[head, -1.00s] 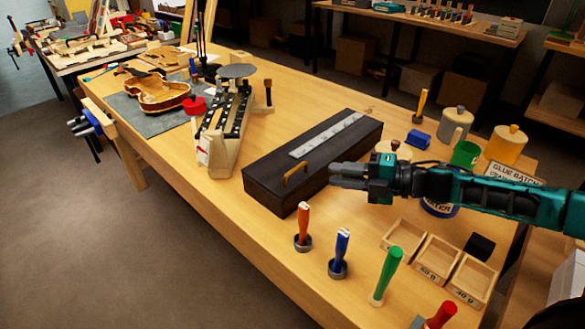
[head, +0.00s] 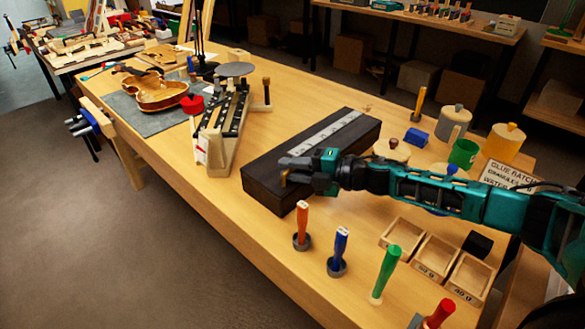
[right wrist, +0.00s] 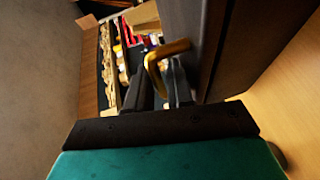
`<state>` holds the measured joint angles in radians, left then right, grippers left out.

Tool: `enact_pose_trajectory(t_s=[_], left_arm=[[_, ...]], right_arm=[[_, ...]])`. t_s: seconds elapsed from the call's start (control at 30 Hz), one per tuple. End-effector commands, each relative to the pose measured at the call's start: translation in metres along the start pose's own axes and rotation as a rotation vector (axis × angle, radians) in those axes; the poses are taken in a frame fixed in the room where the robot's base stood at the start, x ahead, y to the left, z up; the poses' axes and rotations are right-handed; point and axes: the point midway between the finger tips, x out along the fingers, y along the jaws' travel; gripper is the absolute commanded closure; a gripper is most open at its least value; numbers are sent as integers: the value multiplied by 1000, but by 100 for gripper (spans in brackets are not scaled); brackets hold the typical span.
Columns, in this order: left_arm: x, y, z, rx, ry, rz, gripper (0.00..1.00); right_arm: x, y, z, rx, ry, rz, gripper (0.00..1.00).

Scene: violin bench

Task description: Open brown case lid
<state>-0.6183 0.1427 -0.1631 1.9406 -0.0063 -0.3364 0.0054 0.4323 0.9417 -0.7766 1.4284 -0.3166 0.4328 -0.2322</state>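The dark brown, nearly black case (head: 262,177) lies on the bench with its lid shut and a pale ruled strip (head: 325,139) on top. Its brass handle (right wrist: 165,52) shows large in the right wrist view, close to my fingertips; in the head view it is mostly hidden behind my gripper. My right gripper (head: 286,171) is at the handle end of the case. Its two dark fingers (right wrist: 160,85) look apart, with the lower part of the handle between or just beyond them; I cannot tell whether they touch it. My left gripper is not in view.
Orange (head: 302,222), blue (head: 340,246) and green (head: 386,270) handled tools stand near the front edge. Small wooden trays (head: 403,236) lie right of them. A violin jig (head: 222,130) stands left of the case. Pots and a sign (head: 495,176) are behind my right arm.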

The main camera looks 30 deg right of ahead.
Motion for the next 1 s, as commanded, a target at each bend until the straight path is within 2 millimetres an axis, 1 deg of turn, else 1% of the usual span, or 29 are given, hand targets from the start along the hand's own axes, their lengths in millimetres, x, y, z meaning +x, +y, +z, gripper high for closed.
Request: enact_pose_trajectory(t_s=[0.17, 0.37, 0.4, 0.77, 1.0], left_arm=[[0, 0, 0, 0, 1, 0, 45], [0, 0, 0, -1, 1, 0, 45], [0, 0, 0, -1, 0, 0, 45], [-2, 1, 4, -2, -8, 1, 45], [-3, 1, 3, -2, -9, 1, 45]], right_arm=[[0, 0, 0, 0, 0, 0, 80], [0, 0, 0, 1, 0, 0, 99], [0, 0, 0, 1, 0, 0, 100], [0, 0, 0, 1, 0, 0, 100], [-2, 2, 2, 0, 0, 0, 100]])
